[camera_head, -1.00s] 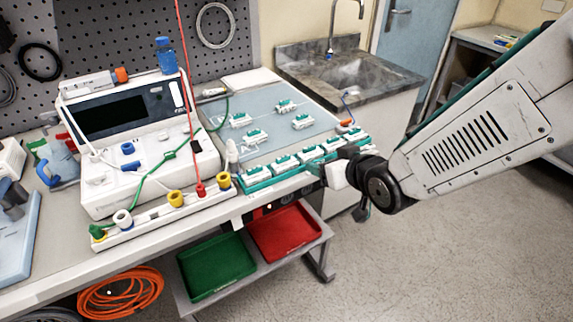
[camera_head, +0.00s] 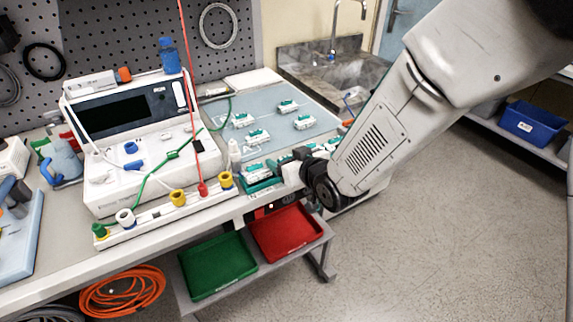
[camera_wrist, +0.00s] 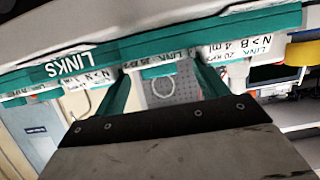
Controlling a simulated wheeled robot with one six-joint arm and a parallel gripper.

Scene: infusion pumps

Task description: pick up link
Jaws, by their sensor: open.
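The links are small white-and-teal pieces. Several lie apart on the pale blue mat, one of them a link (camera_head: 288,106) at its far side. More sit in a teal rack along the bench's front edge, where a link (camera_head: 257,172) shows at the left end; my arm hides much of the row. My gripper (camera_head: 290,165) is at the rack in the head view, its fingertips hard to make out. In the wrist view my gripper (camera_wrist: 165,72) is open, its two teal fingers spread. The rack (camera_wrist: 120,50), marked LINKS, crosses beyond them, and a labelled link (camera_wrist: 170,55) shows between the fingers.
A white pump tester (camera_head: 135,150) with cables and coloured connectors stands left of the mat (camera_head: 270,100). A green tray (camera_head: 215,265) and a red tray (camera_head: 285,232) lie on a lower shelf. A sink (camera_head: 335,75) is behind. The floor at right is open.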

